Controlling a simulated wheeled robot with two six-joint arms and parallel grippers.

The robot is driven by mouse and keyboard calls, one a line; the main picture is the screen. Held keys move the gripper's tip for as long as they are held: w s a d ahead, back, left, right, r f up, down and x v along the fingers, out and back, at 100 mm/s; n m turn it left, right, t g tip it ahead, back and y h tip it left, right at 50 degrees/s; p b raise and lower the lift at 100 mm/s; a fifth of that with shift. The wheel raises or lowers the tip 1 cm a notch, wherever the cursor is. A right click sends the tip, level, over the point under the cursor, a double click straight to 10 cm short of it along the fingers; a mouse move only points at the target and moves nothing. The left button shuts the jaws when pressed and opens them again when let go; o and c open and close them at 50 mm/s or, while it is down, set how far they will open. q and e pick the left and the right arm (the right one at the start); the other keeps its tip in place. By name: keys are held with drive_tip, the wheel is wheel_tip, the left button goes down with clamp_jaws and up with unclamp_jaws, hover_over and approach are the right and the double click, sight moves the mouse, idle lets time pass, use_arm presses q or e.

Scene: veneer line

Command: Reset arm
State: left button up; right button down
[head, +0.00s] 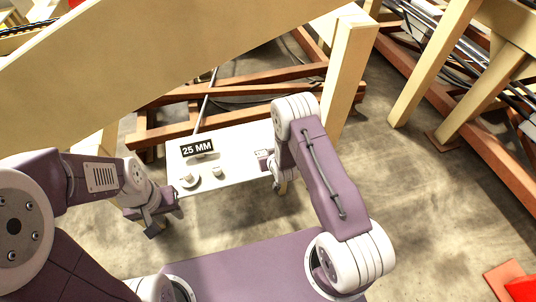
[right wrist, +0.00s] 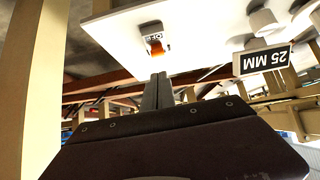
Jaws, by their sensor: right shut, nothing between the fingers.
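A white panel (head: 235,150) carries a black "25 MM" sign (head: 198,147), two pale round knobs (head: 188,180) and a small fitting (head: 263,154) near its right end. In the right wrist view the fitting has an orange part (right wrist: 157,48), and the sign (right wrist: 265,60) appears upside down. My right gripper (head: 279,187) is at the panel's right end. Its fingers (right wrist: 158,88) are shut and empty, pointing toward the orange part; contact cannot be told. My left gripper (head: 162,213) is beside the panel's left front corner; its finger gap is unclear.
A large tan beam (head: 170,60) crosses the upper left, with a tan post (head: 349,75) behind my right arm. Reddish-brown rails (head: 260,78) lie behind the panel. Tan legs (head: 435,75) stand at right. Concrete floor (head: 430,220) is clear at lower right, except a red object (head: 520,288).

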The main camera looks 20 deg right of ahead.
idle(0.3)
drive_tip(key=w+r+t, duration=0.2)
drive_tip(key=w+r, duration=0.1)
drive_tip(key=r, duration=0.6)
drive_tip(key=w+r+t, duration=0.1)
drive_tip(key=w+r, duration=0.3)
drive_tip(key=r, duration=0.4)
drive_tip(key=s+d+r, duration=0.2)
drive_tip(key=s+r, duration=0.3)
drive_tip(key=r, duration=0.3)
drive_tip(key=s+f+g, duration=0.3)
drive_tip(key=s+g, duration=0.2)
drive_tip(key=s, duration=0.8)
drive_tip(key=s+f+g, duration=0.2)
drive_tip(key=s+g, duration=0.3)
drive_tip(key=s, duration=0.7)
wheel_tip(320, 180, up, 33)
drive_tip(key=s+g+p, duration=0.1)
drive_tip(key=p, duration=3.2)
drive_tip(key=shift+s+f+m, duration=0.2)
drive_tip(key=shift+s+m, duration=0.1)
drive_tip(key=shift+s, duration=0.1)
